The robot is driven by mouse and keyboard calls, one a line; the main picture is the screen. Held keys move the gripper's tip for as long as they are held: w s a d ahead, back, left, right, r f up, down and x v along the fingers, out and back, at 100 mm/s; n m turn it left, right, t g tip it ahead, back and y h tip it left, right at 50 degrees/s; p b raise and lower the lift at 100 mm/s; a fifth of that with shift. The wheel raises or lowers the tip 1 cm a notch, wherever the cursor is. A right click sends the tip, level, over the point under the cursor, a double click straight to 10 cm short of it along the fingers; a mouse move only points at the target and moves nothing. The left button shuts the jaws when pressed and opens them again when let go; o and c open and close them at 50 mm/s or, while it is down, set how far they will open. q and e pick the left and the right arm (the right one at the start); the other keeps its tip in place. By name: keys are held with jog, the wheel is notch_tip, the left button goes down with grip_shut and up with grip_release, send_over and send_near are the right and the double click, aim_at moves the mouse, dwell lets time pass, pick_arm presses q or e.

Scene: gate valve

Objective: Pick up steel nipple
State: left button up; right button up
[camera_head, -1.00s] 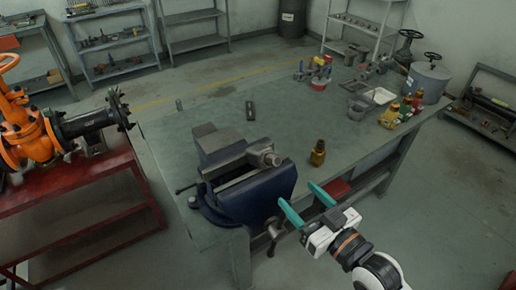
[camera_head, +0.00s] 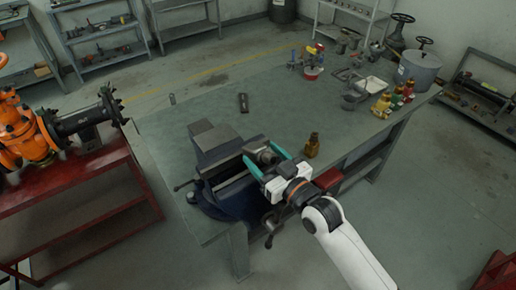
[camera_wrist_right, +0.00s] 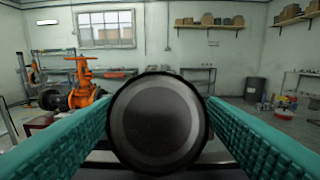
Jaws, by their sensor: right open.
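The steel nipple (camera_head: 260,151) is a short grey metal cylinder lying at the top of the blue bench vise (camera_head: 228,187), at its jaws. Its round, dark-centred end (camera_wrist_right: 157,122) faces the right wrist camera and fills the middle of that view. My right gripper (camera_head: 264,156) is open, with its two teal fingers on either side of the nipple. I cannot tell whether either finger touches it. The far part of the nipple is hidden behind its end in the wrist view. My left gripper is not in view.
A brown-yellow bottle (camera_head: 312,145) stands on the green workbench (camera_head: 205,112), right of my gripper. A small dark block (camera_head: 243,103) lies farther back. Bins and coloured bottles crowd the far right. An orange valve (camera_head: 22,135) sits on a red stand at left.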

jog(key=shift+w+a+f, duration=0.1)
jog(key=shift+w+a, duration=0.35)
jog(key=shift+w, duration=0.05)
jog(key=shift+d, duration=0.1)
grip_shut()
